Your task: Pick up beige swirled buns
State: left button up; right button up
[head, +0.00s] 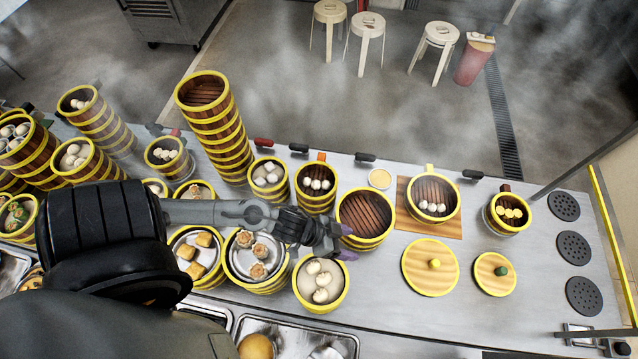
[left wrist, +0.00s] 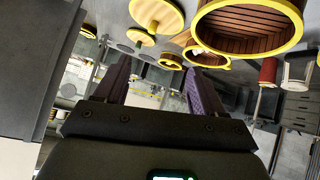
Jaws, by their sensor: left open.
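Pale buns with pleated or swirled tops (head: 320,280) lie in a yellow-rimmed steamer (head: 301,302) at the front middle of the counter. Small pale buns also sit in a steamer on a wooden board (head: 432,206) to the right. I cannot tell for sure which are the beige swirled ones. My left gripper (head: 346,242) is open and empty, above and beyond the front steamer, beside a large empty steamer (head: 366,216). In the left wrist view its two purple fingers (left wrist: 158,80) stand apart with nothing between them. My right gripper is not in view.
Open-topped dumplings (head: 259,255) and golden square pieces (head: 197,251) fill steamers left of the front buns. Two wooden lids (head: 431,267) (head: 495,274) lie on the right. Tall steamer stacks (head: 217,128) stand at the back left. The counter's front right (head: 460,325) is clear.

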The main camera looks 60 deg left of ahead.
pick_arm(q)
jog(key=s+a+f+m+g+h+b, duration=0.1)
jog(key=a+f+m+g+b, duration=0.1)
jog(key=a+f, duration=0.35)
jog(key=m+g+y+b, duration=0.2)
jog(key=g+y+b, duration=0.1)
jog(key=b, duration=0.2)
send_near(315, 181)
jog(key=shift+d+f+b, duration=0.35)
jog(key=shift+f+b, duration=0.45)
jog(key=shift+b, duration=0.1)
jog(key=shift+b+x, duration=0.4)
jog(key=shift+x, duration=1.25)
jog(key=x, duration=0.3)
jog(key=shift+w+r, duration=0.15)
jog(key=shift+w, duration=0.1)
jog(key=shift+w+f, duration=0.1)
jog(key=shift+f, duration=0.4)
